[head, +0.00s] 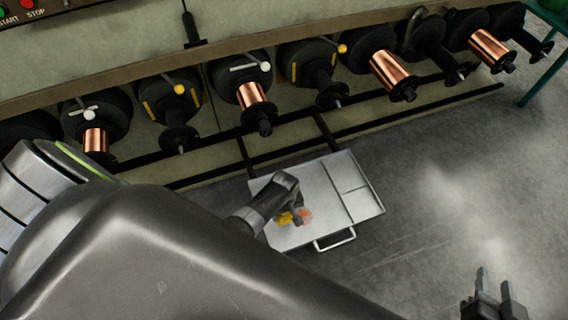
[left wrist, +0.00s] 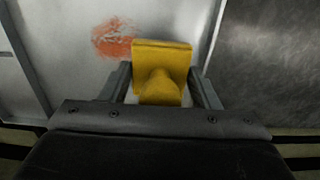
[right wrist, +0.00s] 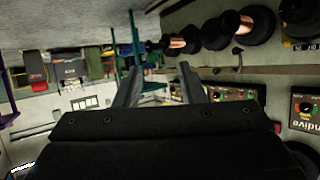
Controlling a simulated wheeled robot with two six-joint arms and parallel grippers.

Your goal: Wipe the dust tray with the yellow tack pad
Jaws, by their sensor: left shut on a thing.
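The dust tray (head: 362,206) is a shallow pale metal tray with a divided right side and a front handle, on the floor below the spool rack. A reddish-orange dust patch (head: 306,215) lies on its floor; it also shows in the left wrist view (left wrist: 113,40). My left gripper (head: 290,210) is over the tray, shut on the yellow tack pad (left wrist: 161,72). In the head view the pad (head: 284,219) is partly hidden by the gripper and sits just left of the dust. I cannot tell whether it touches the tray. My right gripper (head: 493,280) is open and empty, away from the tray.
A rack with black spools and copper wire spools (head: 391,74) runs behind the tray. Its dark lower rails come close to the tray's back edge. The grey floor (head: 430,220) to the right of the tray is clear. A green stand (head: 541,75) is at the far right.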

